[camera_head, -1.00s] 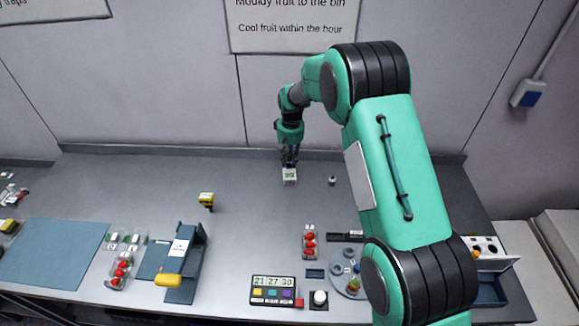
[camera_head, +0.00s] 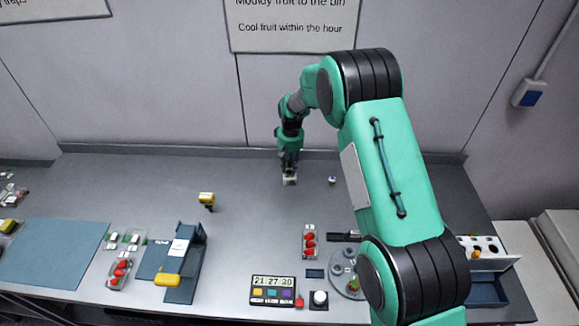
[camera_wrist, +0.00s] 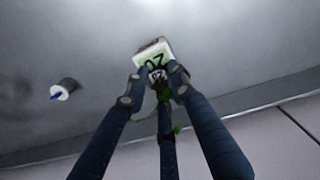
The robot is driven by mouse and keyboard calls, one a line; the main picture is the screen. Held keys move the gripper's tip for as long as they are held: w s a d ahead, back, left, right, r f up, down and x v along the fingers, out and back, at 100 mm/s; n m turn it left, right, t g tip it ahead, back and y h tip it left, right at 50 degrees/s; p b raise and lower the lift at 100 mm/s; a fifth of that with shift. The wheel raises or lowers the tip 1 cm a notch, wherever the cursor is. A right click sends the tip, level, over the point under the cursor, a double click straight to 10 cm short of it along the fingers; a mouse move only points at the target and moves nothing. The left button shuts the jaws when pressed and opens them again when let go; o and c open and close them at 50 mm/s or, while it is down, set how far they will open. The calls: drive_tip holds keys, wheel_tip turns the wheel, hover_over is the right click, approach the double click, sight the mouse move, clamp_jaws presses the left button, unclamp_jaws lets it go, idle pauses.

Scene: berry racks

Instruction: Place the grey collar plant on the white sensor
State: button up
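The white sensor (camera_head: 290,181) is a small white box near the back of the table. In the wrist view the sensor (camera_wrist: 151,50) shows dark digits on a green display. My gripper (camera_head: 289,170) is right over it, pointing down. In the wrist view my gripper's fingers (camera_wrist: 160,90) are closed in around a small plant (camera_wrist: 176,127) with green leaves and stem. Its collar looks grey, but is mostly hidden between the fingertips. The plant's lower end is at the sensor's near edge; I cannot tell whether they touch.
A small dark cylinder with a white and blue top (camera_wrist: 65,89) stands beside the sensor. A yellow device (camera_head: 206,199) stands to the left. Red fruit in a clear punnet (camera_head: 310,242), a grey round holder (camera_head: 342,269) and a white holed rack (camera_head: 490,261) are nearer.

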sight(290, 168)
drive_tip(key=o, duration=0.4)
drive_tip(key=shift+r, duration=0.15)
wheel_tip(290, 168, up, 12)
drive_tip(key=shift+d+p, duration=0.2)
drive_tip(key=shift+p, duration=0.25)
drive_tip(key=shift+s, duration=0.1)
idle(0.8)
